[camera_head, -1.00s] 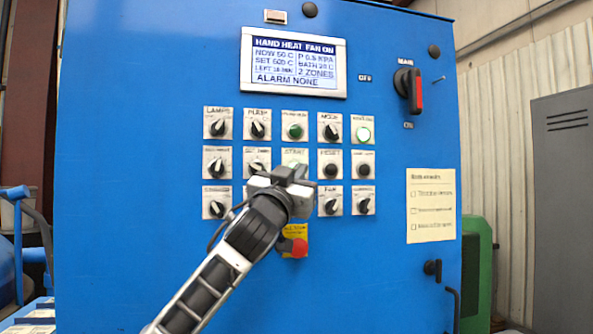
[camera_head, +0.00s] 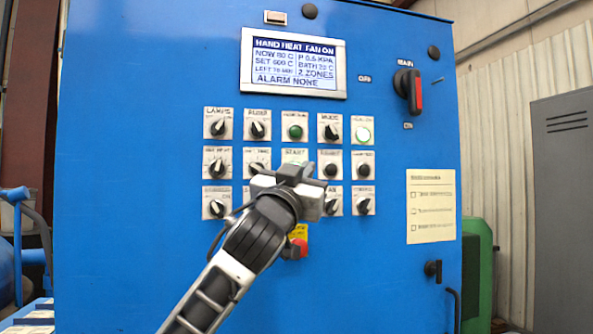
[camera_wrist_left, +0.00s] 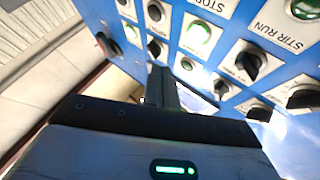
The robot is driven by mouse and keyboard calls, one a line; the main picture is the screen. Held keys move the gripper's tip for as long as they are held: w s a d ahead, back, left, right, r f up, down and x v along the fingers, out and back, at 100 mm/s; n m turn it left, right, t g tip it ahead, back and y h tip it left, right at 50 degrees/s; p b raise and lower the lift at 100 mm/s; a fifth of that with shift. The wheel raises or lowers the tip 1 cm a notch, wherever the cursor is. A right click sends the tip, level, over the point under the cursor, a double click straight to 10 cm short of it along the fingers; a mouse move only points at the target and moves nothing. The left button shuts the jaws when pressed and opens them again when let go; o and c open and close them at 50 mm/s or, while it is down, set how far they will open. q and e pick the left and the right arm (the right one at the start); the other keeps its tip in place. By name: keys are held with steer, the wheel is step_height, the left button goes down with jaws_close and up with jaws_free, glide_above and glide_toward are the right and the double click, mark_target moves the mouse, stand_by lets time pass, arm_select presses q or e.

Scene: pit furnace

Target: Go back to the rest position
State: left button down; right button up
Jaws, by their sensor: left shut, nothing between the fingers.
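My left gripper (camera_head: 296,172) is in front of the blue control panel (camera_head: 140,120), over the lower middle rows of knobs and buttons. Its fingers are shut with nothing between them. In the left wrist view the shut fingers (camera_wrist_left: 163,90) point toward the panel, with knobs and green buttons beyond. The gripper covers part of the START button (camera_head: 294,155) and some of the bottom row of controls. Whether it touches the panel cannot be told. My right gripper is not in view.
The red emergency button (camera_head: 296,249) sits just below the gripper, partly behind my arm. The display (camera_head: 294,63) reads HAND HEAT FAN ON and ALARM NONE. The red-and-black main switch (camera_head: 409,90) is at upper right. A paper note (camera_head: 431,206) is below it.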

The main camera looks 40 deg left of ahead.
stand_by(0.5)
arm_select(q)
steer(key=w+d+f+m+g+h, duration=0.15)
steer(key=d+f, duration=0.25)
steer(key=f, duration=0.7)
steer(key=d+f+m+g+h, duration=0.1)
steer(key=d+f+g+h, duration=0.15)
steer(key=f, duration=0.95)
steer(key=d+f+m+g+h, duration=0.1)
steer(key=d+f+g+h, duration=0.3)
steer(key=f, duration=0.7)
steer(key=s+d+f+g, duration=0.1)
steer(key=s+d+f, duration=0.2)
steer(key=s+f, duration=0.35)
steer(key=s+d+f, duration=0.3)
steer(key=f, duration=0.6)
steer(key=s+d+f+g, duration=0.1)
steer(key=s+f, duration=0.4)
steer(key=s, duration=0.3)
steer(key=s+d+f+n+g+p, duration=0.1)
steer(key=s+d+f+g, duration=0.1)
steer(key=s+f, duration=0.4)
steer(key=shift+s+f+h, duration=0.25)
steer(key=shift+s+h, duration=0.05)
steer(key=shift+s, duration=0.7)
steer(key=shift+d+n, duration=0.1)
steer(key=shift+n, duration=0.15)
